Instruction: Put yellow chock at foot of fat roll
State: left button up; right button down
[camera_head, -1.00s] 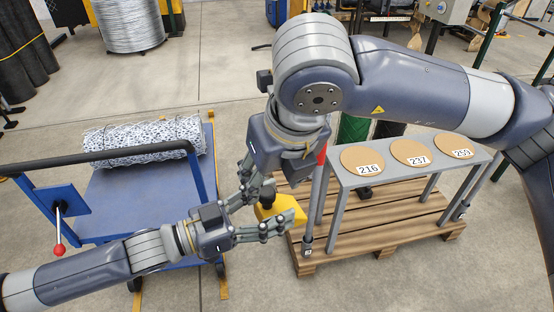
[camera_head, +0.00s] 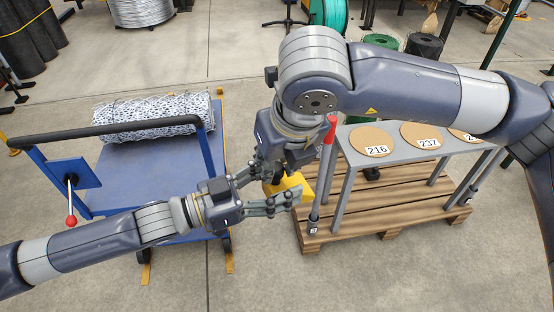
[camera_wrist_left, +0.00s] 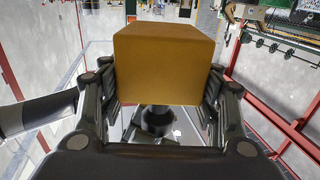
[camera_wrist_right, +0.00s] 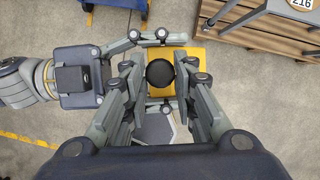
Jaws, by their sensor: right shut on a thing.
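The yellow chock (camera_head: 289,186) is a block with a round black knob (camera_wrist_right: 160,73) on it. My right gripper (camera_wrist_right: 160,76) reaches down from above and is shut on the knob, holding the chock in the air. My left gripper (camera_head: 264,190) comes from the left with its fingers spread on either side of the chock. In the left wrist view the chock (camera_wrist_left: 164,65) fills the space between those fingers; contact is hard to tell. The fat roll, a wire mesh roll (camera_head: 152,117), lies across the far end of the blue cart (camera_head: 140,165).
The cart has a dark handlebar (camera_head: 105,131) and a red-knobbed lever (camera_head: 71,220) on the near side. A wooden pallet (camera_head: 390,212) with a grey stand of numbered discs (camera_head: 373,141) stands right of the chock. A red-topped post (camera_head: 328,140) is close to it. Floor between cart and pallet is clear.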

pick_arm(q)
jog(key=o, duration=0.4)
jog(key=shift+r, duration=0.1)
jog(key=shift+o, duration=0.3)
jog(key=shift+a, duration=0.1)
